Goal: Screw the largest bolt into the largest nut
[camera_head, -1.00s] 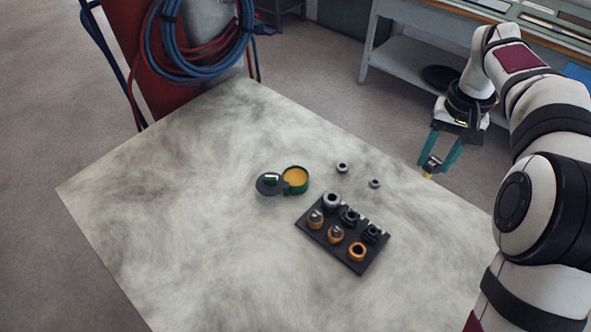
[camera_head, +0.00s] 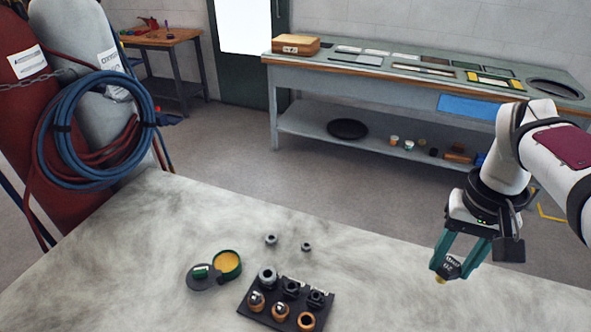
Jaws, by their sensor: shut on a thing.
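My gripper (camera_head: 456,265), with teal fingers, is at the right, above the right part of the table. It is shut on a small dark piece (camera_head: 450,267) with pale lettering and a yellow lower tip; I cannot tell whether this is the largest bolt. A black tray (camera_head: 247,313) at the bottom centre holds a grey ring-shaped piece (camera_head: 267,277), two dark pieces and several orange-brown pieces, such as the orange ring (camera_head: 306,321). Two small grey nuts, one at the left (camera_head: 271,239) and one at the right (camera_head: 307,246), lie behind the tray. The largest nut cannot be singled out.
A round green tin (camera_head: 228,262) with yellow contents and its dark lid (camera_head: 206,279) stand left of the tray. The table (camera_head: 130,270) is clear between tray and gripper. Gas cylinders with blue hoses (camera_head: 95,130) stand at the left; a workbench (camera_head: 350,75) is behind.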

